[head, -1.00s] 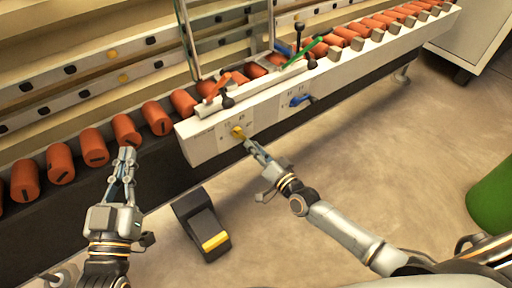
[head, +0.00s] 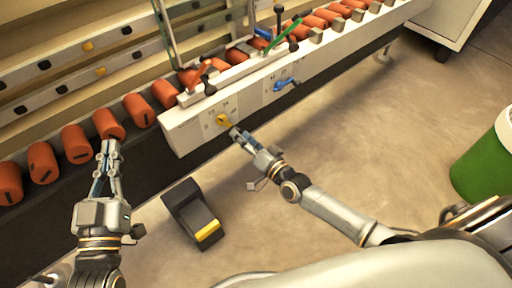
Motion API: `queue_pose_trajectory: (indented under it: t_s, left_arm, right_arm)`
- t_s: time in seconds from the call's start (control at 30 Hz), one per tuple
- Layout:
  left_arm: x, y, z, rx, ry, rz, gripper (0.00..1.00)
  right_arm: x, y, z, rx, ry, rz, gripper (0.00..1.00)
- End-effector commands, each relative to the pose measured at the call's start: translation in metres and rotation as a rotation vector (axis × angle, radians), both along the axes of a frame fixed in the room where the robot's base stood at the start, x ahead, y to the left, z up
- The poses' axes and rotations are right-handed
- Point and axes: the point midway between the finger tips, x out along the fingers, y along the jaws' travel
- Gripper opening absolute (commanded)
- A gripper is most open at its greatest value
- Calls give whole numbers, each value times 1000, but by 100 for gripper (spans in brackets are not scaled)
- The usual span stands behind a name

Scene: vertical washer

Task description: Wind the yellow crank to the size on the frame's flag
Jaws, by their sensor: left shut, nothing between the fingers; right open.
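The yellow crank (head: 223,120) sits on the white front panel (head: 186,136) of the machine, with small dark size marks around it that are too small to read. My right gripper (head: 236,132) is open, with its fingertips right at the crank; I cannot tell whether they touch it. My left gripper (head: 109,148) is shut and empty, in front of the row of orange rollers at the left, away from the crank. I cannot make out a flag with a readable size on the frame (head: 160,30).
A blue crank (head: 286,84) is on the same panel, to the right. Orange rollers (head: 75,144) line the machine. A black pedal with a yellow edge (head: 193,213) is on the floor. A green bin (head: 486,165) stands at right.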

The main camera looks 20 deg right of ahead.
Motion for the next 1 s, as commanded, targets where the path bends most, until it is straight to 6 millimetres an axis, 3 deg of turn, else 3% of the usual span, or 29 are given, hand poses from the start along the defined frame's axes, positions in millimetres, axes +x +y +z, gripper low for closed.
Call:
queue_pose_trajectory:
  t_s: [0.3,0.5,0.7,1.0]
  left_arm:
    - [0,0,-1,1,2,1,0]
    - [0,1,-1,1,2,1,0]
    - [0,1,-1,1,2,1,0]
    - [0,1,-1,1,2,1,0]
  right_arm:
    - [-62,-22,-2,-4,5,1,46]
    - [-91,-33,-1,-2,4,1,46]
    - [-101,-37,0,-2,2,1,46]
    - [-101,-37,0,-1,1,0,46]
